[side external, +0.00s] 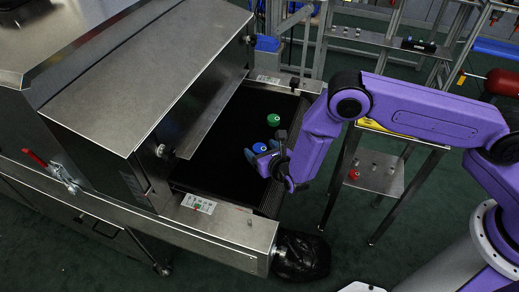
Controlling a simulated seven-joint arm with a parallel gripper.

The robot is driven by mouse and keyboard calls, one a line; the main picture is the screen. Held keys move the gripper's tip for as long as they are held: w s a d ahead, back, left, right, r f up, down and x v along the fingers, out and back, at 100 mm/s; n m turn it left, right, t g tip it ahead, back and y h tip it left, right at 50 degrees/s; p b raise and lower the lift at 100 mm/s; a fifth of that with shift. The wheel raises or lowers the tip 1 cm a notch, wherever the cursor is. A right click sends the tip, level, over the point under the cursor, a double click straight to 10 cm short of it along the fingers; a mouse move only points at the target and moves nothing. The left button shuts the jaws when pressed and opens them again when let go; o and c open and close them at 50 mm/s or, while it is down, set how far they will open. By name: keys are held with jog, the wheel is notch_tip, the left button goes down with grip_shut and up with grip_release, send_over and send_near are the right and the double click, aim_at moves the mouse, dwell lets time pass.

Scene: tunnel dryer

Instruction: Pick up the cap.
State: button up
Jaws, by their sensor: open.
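A small green round cap-like piece (274,119) lies on the black belt (232,116) of the dryer. A small blue round piece (259,147) lies nearer the front of the belt, and it also looks like a cap. The picture does not settle which one is the cap. My gripper (262,154) is open, low over the belt, with its fingers close around the blue piece. I cannot tell whether they touch it. The green piece is just behind my gripper, apart from it.
The dryer's metal hood (150,65) stands left of the belt, and a metal side rail (220,226) runs along the front. A small stand (378,172) with a red item (354,174) is to the right. A black bag-like bundle (302,256) sits at the front corner.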

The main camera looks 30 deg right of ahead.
aim_at(262, 151)
jog(key=c, duration=1.2)
jog(key=shift+o, duration=0.2)
jog(key=shift+r, duration=0.45)
notch_tip(262, 151, up, 2)
jog(key=shift+a+r, duration=0.1)
jog(key=s+d+r, duration=0.6)
jog(key=s+r, duration=0.4)
jog(key=s, duration=0.2)
jog(key=w+d+r+m+h, duration=0.1)
jog(key=d+r+h, duration=0.1)
jog(key=d+r, duration=0.6)
jog(key=w+d+r+m+h, duration=0.2)
jog(key=d+r, duration=0.5)
jog(key=d, duration=0.5)
jog(key=shift+d+r+g, duration=0.25)
jog(key=shift+r+g, duration=0.1)
jog(key=shift+g, duration=0.05)
